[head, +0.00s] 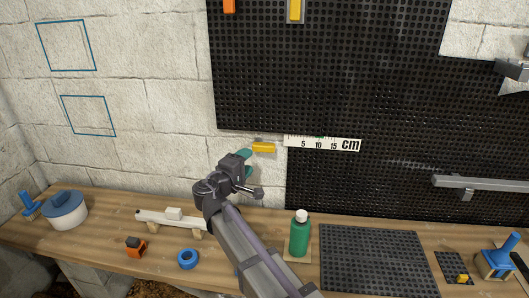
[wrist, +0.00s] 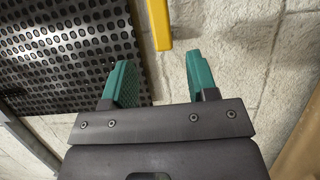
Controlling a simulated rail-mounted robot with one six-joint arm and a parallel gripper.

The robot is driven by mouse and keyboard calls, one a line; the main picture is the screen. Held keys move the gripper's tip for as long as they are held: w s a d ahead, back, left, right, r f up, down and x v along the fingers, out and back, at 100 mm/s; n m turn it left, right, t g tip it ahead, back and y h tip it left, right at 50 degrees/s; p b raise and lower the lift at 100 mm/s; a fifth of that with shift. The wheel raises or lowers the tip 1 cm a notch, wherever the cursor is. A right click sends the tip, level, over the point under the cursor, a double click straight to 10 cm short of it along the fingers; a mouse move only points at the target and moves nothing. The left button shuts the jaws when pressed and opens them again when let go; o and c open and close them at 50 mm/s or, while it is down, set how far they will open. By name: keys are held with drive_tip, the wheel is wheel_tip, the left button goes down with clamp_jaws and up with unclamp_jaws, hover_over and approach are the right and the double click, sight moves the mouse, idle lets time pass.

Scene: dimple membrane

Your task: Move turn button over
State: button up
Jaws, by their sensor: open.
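A yellow bar (head: 264,147), which looks like the turn button, is on the wall just left of the ruler strip. It lies roughly level in the head view. In the wrist view the yellow bar (wrist: 159,22) runs in from the top edge, and its far end is cut off. My gripper (head: 246,163) is near the wall, just below and left of the bar. Its two teal fingers (wrist: 160,78) are open with nothing between them. In the wrist view the bar's near end is beyond the fingertips, between their lines; I see no contact.
Black dimpled panels (head: 330,75) cover the wall to the right, with a cm ruler strip (head: 322,144) between them. The wooden bench (head: 100,222) below carries a green bottle (head: 299,237), a blue ring (head: 188,259) and a blue-lidded pot (head: 66,212). A grey rail (head: 485,183) juts out at right.

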sight(261, 149)
drive_tip(key=x, duration=1)
drive_tip(key=shift+w+d, duration=0.1)
drive_tip(key=shift+c, duration=0.5)
drive_tip(key=c, duration=0.8)
